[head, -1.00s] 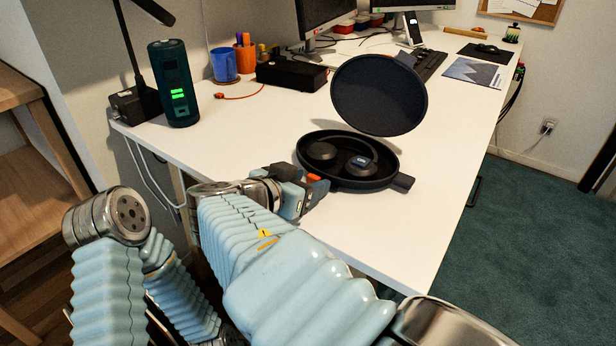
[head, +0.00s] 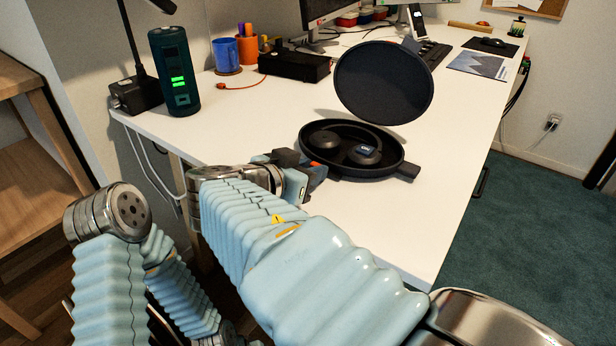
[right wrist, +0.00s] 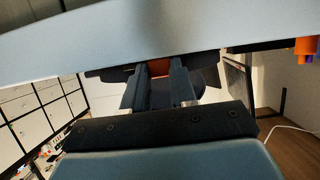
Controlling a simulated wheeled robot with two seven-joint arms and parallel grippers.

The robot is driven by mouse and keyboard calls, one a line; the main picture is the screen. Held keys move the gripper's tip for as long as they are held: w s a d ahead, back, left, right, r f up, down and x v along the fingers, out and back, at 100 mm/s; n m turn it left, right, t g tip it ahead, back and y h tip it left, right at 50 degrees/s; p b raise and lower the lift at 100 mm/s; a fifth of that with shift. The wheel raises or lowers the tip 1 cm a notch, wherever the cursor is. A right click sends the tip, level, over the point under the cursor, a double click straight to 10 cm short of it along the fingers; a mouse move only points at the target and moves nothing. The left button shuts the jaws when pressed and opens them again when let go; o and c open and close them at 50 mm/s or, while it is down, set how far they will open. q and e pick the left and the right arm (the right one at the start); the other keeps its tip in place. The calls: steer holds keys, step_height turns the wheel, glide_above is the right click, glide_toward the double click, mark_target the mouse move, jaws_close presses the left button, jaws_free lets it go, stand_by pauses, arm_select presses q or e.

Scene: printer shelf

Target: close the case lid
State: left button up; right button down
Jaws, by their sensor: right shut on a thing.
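The dark case stands open on the white desk. Its lid (head: 384,82) is raised nearly upright at the back. The case base (head: 395,172) lies flat and holds dark headphones (head: 345,147). A small tab sticks out at the base's right end. My right gripper (head: 317,172) is low at the near left rim of the base, well below the lid. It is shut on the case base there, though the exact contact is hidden. The right wrist view shows its two dark fingers (right wrist: 160,88) close up with an orange patch between them. My left gripper is out of sight.
A green-lit dark cylinder (head: 175,72), a black lamp, a blue cup (head: 226,56), an orange pen cup (head: 247,50) and a black box (head: 294,66) stand at the back left. Monitors stand behind. The desk right of the case is clear.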

steer(key=c, duration=0.9)
jaws_free()
steer(key=v, duration=1.3)
steer(key=shift+s+a+r, duration=0.2)
steer(key=shift+s, duration=0.1)
